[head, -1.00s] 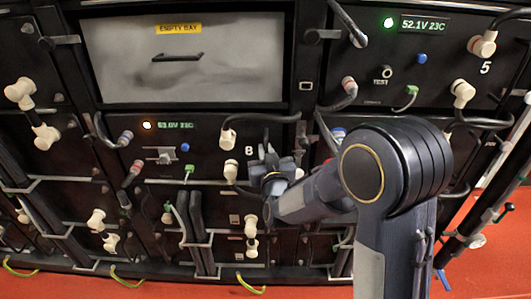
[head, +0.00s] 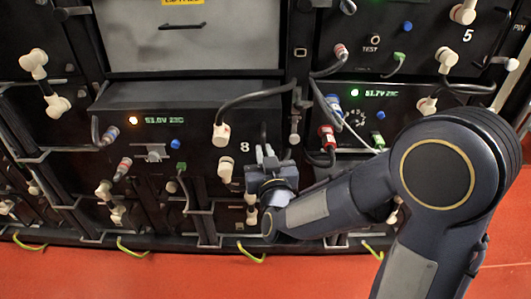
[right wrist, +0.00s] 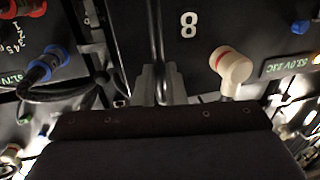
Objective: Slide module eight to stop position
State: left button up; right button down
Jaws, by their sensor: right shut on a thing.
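Module eight (head: 205,150) is a black unit with an "8" label, a lit orange lamp and a green "53.0V 23C" display. Its front stands out from the rack, and its top surface shows. It also shows in the right wrist view (right wrist: 207,55). My right gripper (head: 264,157) is at its right side, just right of the "8". In the right wrist view, the gripper's fingers (right wrist: 160,82) are closed around a dark vertical handle (right wrist: 156,35) on the module. The fingers hide part of the handle. My left gripper is not in view.
A cable with a cream plug (head: 221,134) arches over the module's upper right; another cream plug (head: 226,168) sits below it. Grey cabled plugs (head: 110,136) are at its left. Blue and red plugs (head: 327,135) are on the unit to the right. Red floor (head: 180,275) is open in front.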

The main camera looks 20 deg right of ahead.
jog(key=shift+w+a+r, duration=0.1)
jog(key=shift+a+r, duration=0.15)
jog(key=shift+a, duration=0.05)
jog(key=c, duration=1.6)
grip_release()
jog(key=shift+w+a, duration=0.1)
jog(key=shift+f, duration=0.1)
jog(key=s, duration=0.8)
jog(key=shift+a, duration=0.2)
jog(key=shift+w+f, duration=0.1)
jog(key=shift+w, duration=0.05)
